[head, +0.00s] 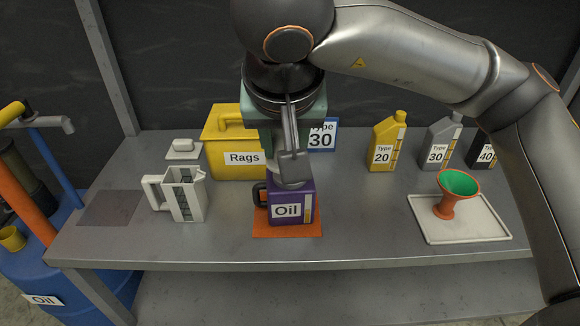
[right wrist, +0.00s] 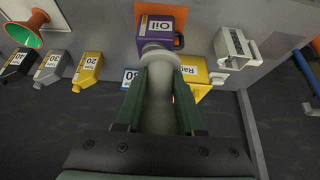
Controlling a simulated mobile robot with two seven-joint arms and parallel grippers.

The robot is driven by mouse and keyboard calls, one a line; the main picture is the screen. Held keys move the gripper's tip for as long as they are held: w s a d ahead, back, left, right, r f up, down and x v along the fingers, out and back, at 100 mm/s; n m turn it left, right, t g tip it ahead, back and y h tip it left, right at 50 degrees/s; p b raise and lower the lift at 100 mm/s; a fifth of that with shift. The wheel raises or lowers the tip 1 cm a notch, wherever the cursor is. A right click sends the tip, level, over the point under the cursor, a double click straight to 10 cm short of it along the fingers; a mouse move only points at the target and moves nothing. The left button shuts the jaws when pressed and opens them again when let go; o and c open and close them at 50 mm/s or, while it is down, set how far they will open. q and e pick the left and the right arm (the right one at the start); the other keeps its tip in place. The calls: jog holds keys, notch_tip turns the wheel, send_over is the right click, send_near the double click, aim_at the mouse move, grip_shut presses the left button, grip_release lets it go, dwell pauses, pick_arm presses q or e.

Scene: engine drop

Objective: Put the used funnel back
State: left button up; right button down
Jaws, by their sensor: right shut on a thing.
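A red-orange funnel with a green inside (head: 457,192) stands upright, wide end up, on a pale tray (head: 465,232) at the right of the bench. It also shows in the right wrist view (right wrist: 24,32). My right gripper (head: 290,150) points down over the purple Oil jug (head: 292,205), away from the funnel. In the right wrist view its fingers (right wrist: 160,72) are shut on a grey rounded piece (right wrist: 158,95) at the jug's top. I cannot tell whether that piece is part of the jug. My left gripper is not in view.
The jug stands on an orange mat (head: 262,234). Behind are a yellow Rags box (head: 225,165) and bottles typed 20 (head: 387,142), 30 (head: 440,140) and 40 (head: 485,150). A white pitcher (head: 180,195) stands left. The bench between jug and tray is clear.

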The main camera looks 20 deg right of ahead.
jog(key=w+d+f, duration=0.1)
jog(key=w+f, duration=0.1)
jog(key=w, duration=0.2)
jog(key=w+d+f, duration=0.2)
jog(key=w+f, duration=0.1)
jog(key=w+d+f+p, duration=0.1)
jog(key=w+f, duration=0.2)
jog(key=w, duration=0.1)
jog(key=shift+w+d+f, duration=0.15)
jog(key=shift+w+d, duration=0.05)
jog(key=shift+w, duration=0.1)
jog(key=shift+w+d+f, duration=0.1)
jog(key=shift+w+f, duration=0.3)
jog(key=shift+f, duration=0.15)
jog(key=f, duration=0.1)
jog(key=f+p, duration=0.1)
jog(key=shift+w+d+f, duration=0.1)
jog(key=shift+w+f, duration=0.1)
jog(key=shift+f, duration=0.35)
jog(key=shift+f, duration=0.25)
jog(key=c, duration=0.5)
grip_release()
